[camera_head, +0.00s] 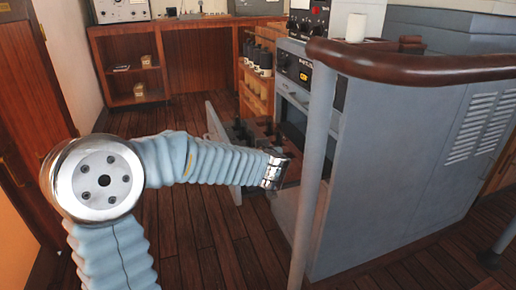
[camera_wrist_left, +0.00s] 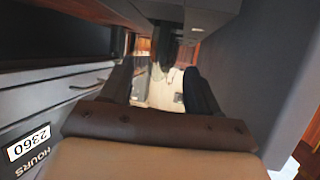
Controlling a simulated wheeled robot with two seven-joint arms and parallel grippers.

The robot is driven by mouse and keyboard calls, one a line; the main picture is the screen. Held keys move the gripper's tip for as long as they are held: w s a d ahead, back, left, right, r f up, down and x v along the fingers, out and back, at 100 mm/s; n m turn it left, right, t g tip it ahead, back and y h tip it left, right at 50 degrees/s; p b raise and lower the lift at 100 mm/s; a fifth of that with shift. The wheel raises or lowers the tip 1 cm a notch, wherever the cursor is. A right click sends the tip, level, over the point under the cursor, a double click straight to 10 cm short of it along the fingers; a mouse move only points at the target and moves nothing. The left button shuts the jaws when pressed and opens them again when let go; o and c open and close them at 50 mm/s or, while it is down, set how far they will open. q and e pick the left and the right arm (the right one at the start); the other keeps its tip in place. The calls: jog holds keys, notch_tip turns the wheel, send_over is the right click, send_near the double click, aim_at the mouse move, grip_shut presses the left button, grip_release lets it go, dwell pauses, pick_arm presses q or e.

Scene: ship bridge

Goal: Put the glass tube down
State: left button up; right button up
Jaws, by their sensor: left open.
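I cannot make out a glass tube in either view. My left arm comes in from the left in the head view and ends in a silver wrist near the open side of the grey console (camera_head: 400,170). Its fingers are hard to see there. In the wrist view my left gripper (camera_wrist_left: 161,88) shows two dark fingers standing apart, with nothing visibly held between them. Beyond the fingers is a bright pale area with a dark, blurred shape hanging above it. My right gripper is in neither view.
A brown handrail (camera_head: 415,62) on a grey post (camera_head: 314,150) stands right of my arm. A white cylinder (camera_head: 356,27) stands behind the rail. A grey panel (camera_head: 220,125) stands beyond my wrist. Wooden shelves (camera_head: 133,80) are at the back left. The wooden floor (camera_head: 205,240) in front is clear.

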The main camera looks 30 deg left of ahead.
pick_arm(q)
jog(key=v, duration=0.5)
jog(key=shift+s+d+r+p, duration=0.15)
jog(key=shift+s+d+p, duration=0.1)
jog(key=shift+s+p, duration=0.05)
